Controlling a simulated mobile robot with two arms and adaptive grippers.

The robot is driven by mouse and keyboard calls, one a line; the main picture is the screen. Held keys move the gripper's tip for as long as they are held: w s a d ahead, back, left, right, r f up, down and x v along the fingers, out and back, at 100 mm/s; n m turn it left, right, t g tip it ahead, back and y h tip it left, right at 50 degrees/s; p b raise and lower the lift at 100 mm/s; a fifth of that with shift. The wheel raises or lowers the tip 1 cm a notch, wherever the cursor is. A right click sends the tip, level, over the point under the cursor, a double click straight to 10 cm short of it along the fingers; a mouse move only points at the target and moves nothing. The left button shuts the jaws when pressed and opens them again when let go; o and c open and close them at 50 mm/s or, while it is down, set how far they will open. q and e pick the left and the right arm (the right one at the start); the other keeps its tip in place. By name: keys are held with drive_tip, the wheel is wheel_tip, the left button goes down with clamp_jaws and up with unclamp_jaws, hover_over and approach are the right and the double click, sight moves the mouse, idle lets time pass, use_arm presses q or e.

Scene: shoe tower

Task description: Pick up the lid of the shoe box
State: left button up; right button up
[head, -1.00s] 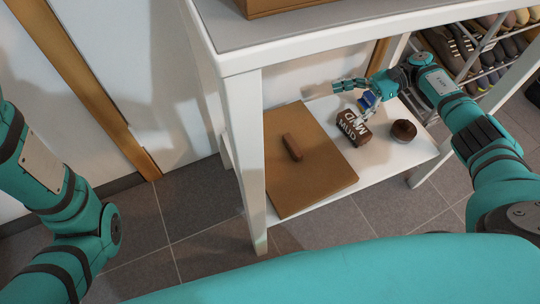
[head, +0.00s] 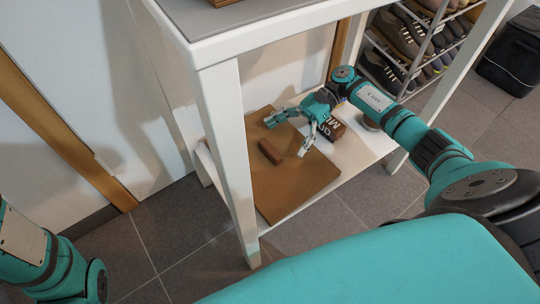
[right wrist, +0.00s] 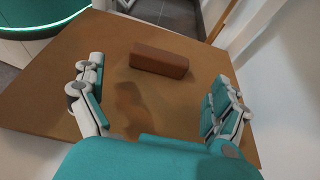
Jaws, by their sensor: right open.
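The shoe box lid (head: 312,179) is a flat brown board lying on the lower white shelf of the table. A darker brown block-shaped handle (head: 270,152) sits on its top. My right gripper (head: 285,133) is open and empty over the lid, just behind and to the right of the handle. In the right wrist view the lid (right wrist: 60,70) fills most of the picture. The handle (right wrist: 159,62) shows there ahead of and between the open fingers (right wrist: 158,105), apart from them. My left gripper is out of view; only part of my left arm shows.
A brown box with white letters (head: 328,148) stands on the shelf (head: 360,150) behind my right gripper. The white table leg (head: 228,150) rises left of the lid. A shoe rack (head: 410,45) and a black bag (head: 512,55) are at the back right.

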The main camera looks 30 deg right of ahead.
sight(271, 147)
drive_tip(key=b+x, duration=0.1)
drive_tip(key=x, duration=0.1)
drive_tip(key=r+b+x, duration=0.1)
drive_tip(key=x, duration=0.2)
drive_tip(key=shift+s+a, duration=0.15)
drive_tip(key=shift+a, duration=0.3)
drive_tip(key=shift+r, duration=0.1)
drive_tip(key=shift+c, duration=0.3)
drive_tip(key=c, duration=1.1)
